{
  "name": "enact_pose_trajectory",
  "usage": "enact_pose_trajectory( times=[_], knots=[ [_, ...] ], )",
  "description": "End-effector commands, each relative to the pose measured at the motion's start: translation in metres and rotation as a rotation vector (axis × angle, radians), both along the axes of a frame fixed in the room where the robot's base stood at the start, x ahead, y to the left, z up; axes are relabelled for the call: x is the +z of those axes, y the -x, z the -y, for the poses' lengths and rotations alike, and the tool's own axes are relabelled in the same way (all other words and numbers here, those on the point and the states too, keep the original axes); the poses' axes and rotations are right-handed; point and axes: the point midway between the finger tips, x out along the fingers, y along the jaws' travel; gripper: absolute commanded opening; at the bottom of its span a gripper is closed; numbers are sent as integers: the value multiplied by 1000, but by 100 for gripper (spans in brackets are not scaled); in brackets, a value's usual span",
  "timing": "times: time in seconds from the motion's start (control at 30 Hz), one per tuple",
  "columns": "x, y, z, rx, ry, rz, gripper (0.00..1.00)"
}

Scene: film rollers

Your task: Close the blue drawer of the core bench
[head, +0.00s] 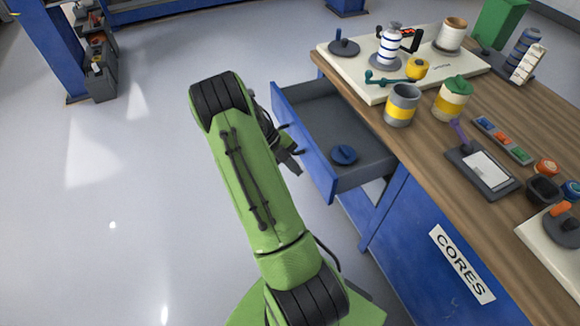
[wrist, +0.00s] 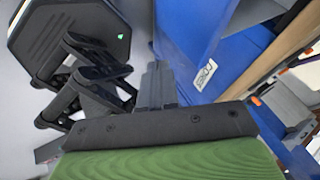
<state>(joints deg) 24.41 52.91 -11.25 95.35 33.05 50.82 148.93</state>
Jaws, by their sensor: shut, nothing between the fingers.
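The core bench (head: 490,210) has a wooden top and a blue side panel with a CORES label (head: 462,264). Its blue drawer (head: 310,155) is pulled well out to the left, with its grey inside (head: 340,122) showing. A round blue piece (head: 344,155) lies in it. My gripper (head: 292,163) is at the outer side of the drawer front, partly hidden by my green arm. I cannot tell whether it touches the front. In the wrist view my gripper (wrist: 156,80) has its fingers together with nothing between them, beside blue panels (wrist: 205,35).
The bench top holds a cream board (head: 450,70) with spools, two striped cups (head: 402,105) and (head: 453,98), a grey tablet (head: 482,168) and small parts. Grey floor (head: 130,200) is clear to the left. A blue frame (head: 50,45) with a grey bin stands at the far left.

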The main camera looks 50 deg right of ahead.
Motion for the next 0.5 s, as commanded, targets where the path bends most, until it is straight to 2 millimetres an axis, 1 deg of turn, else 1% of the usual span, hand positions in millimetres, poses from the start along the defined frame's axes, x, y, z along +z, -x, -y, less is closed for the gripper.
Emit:
enact_pose_trajectory(
  times=[0.03, 0.27, 0.3, 0.4, 0.5],
  knots=[
    [-12, 7, 2, -1, -3, -2, 0],
    [-52, 35, 12, 0, -3, -1, 0],
    [-48, 39, 22, -2, 0, 1, 0],
    [-47, 46, 35, -1, 0, 2, 0],
    [-47, 51, 43, 2, -3, 1, 0]
  ],
)
